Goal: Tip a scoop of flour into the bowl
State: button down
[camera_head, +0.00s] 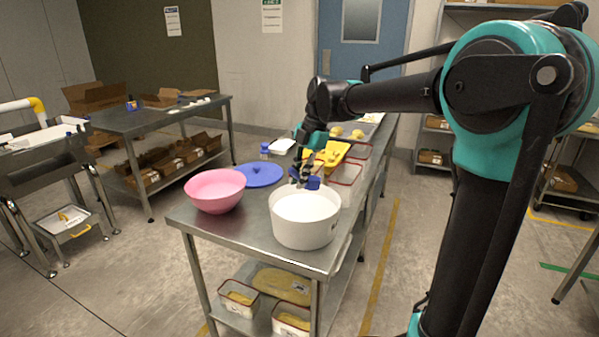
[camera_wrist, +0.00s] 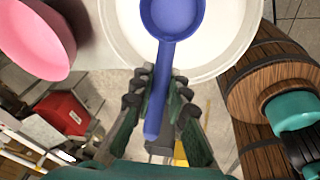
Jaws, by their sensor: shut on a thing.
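A blue scoop (camera_wrist: 173,18) is held by its handle in my gripper (camera_wrist: 158,88), with its cup over the white tub in the wrist view. The cup looks blue inside, with no flour that I can make out. The white tub (camera_head: 303,232) stands at the near end of the steel table and holds white flour (camera_head: 305,206). In the head view my gripper (camera_head: 307,172) is above the tub's back rim, and part of the scoop (camera_head: 312,183) shows there. The pink bowl (camera_head: 214,191) stands left of the tub, apart from it; it also shows in the wrist view (camera_wrist: 38,40).
A round blue lid (camera_head: 260,175) lies behind the pink bowl. A yellow tray (camera_head: 330,152) and red-rimmed trays (camera_head: 346,174) are farther back on the steel table (camera_head: 245,238). A second table (camera_head: 150,118) stands at the left across a floor gap.

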jog(key=shift+f, duration=5.7)
jog(key=shift+r, duration=6.15)
